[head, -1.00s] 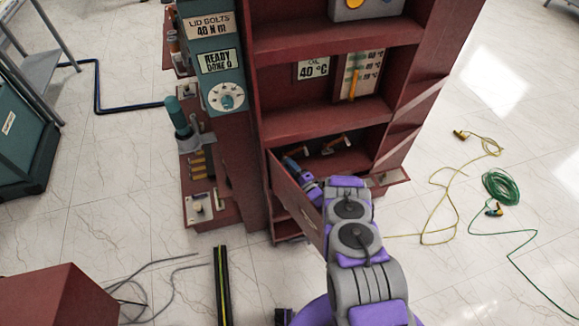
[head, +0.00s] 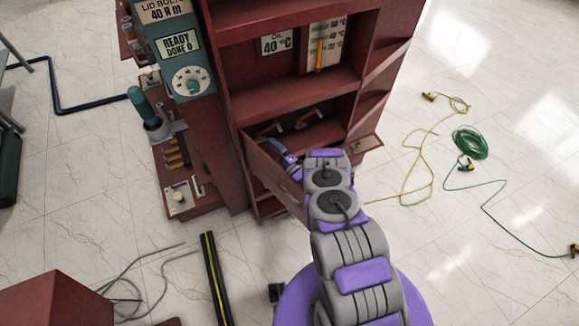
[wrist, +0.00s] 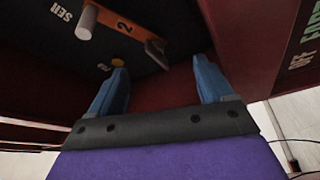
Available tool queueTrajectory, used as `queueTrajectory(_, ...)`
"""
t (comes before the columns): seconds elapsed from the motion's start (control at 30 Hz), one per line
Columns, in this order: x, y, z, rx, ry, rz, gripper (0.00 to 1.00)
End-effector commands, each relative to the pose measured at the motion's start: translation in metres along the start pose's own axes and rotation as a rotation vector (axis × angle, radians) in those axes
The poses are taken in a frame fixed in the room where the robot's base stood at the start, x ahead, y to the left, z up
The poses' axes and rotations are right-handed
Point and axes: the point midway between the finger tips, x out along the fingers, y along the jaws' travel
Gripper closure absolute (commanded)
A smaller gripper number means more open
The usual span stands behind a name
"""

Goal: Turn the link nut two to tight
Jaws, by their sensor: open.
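My gripper (wrist: 162,75) is open and empty, with its two blue fingers spread apart in the wrist view. An orange link (wrist: 122,24) marked "2" lies ahead on a dark panel, up and left of the fingers. A pale round peg (wrist: 86,20) stands at its left end, and a dark end piece shows at its right. A small yellow piece (wrist: 118,62) is close to the left fingertip; I cannot tell whether it is the link nut. In the head view my gripper (head: 272,145) is at the low compartment, beside two orange links (head: 305,119).
The red cabinet (head: 290,93) has a shelf above the compartment and a slanted panel (head: 272,168) at its front left. A control column (head: 186,60) stands at left. A green cable coil (head: 470,143) and yellow cable lie on the floor at right.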

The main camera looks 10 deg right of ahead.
Motion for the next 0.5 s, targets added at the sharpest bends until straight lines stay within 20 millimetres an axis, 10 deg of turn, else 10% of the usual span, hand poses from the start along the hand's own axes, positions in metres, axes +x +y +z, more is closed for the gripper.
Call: queueTrajectory(0.5, -0.111, -0.002, 0.003, 0.001, -0.004, 0.002, 0.19)
